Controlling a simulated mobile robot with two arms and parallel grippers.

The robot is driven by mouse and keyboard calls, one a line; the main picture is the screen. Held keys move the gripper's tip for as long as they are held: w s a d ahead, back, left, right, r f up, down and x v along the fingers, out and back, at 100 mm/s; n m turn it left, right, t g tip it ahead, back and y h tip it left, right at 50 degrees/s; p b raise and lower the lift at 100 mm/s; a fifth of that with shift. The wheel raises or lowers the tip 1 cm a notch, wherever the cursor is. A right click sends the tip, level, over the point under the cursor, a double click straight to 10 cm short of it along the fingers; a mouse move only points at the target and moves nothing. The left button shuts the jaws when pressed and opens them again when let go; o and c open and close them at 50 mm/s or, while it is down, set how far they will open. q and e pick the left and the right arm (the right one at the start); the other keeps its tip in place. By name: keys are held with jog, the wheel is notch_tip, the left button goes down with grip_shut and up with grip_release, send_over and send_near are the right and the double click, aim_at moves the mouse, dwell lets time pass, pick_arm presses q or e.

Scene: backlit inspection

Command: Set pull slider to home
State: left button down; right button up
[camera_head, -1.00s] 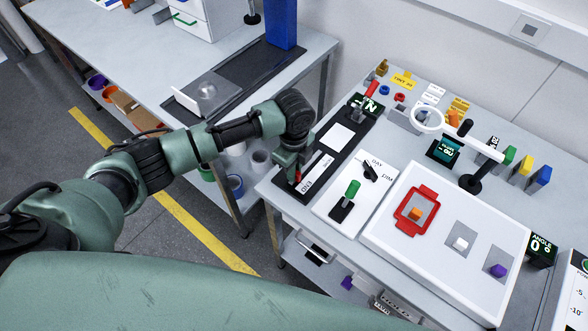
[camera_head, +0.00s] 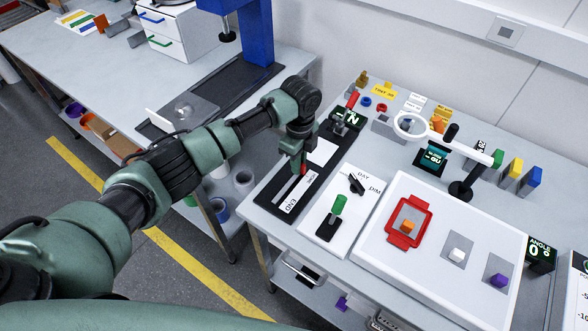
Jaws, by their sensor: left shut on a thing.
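The pull slider is a long black base (camera_head: 263,195) with a slot and a white label strip (camera_head: 298,194) marked END at its near end and apparently HOME farther up. Its red handle (camera_head: 304,170) shows at the fingers of my left gripper (camera_head: 300,168). The gripper is shut on this handle, near the HOME end of the label, and partly hides it. My right gripper is out of view.
A white panel with a green-handled lever (camera_head: 338,205) and a black knob (camera_head: 356,184) stands close to the right of the slider. A white board with a red frame (camera_head: 409,203) lies farther right. A lamp-like ring (camera_head: 410,124) stands behind it.

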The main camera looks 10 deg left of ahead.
pick_arm(q)
jog(key=shift+w+r, duration=0.15)
jog(key=shift+r, duration=0.05)
jog(key=c, duration=1.6)
grip_release()
jog(key=shift+d, duration=0.1)
jog(key=shift+o, duration=0.8)
jog(key=shift+w+f, duration=0.1)
jog(key=shift+f, duration=0.05)
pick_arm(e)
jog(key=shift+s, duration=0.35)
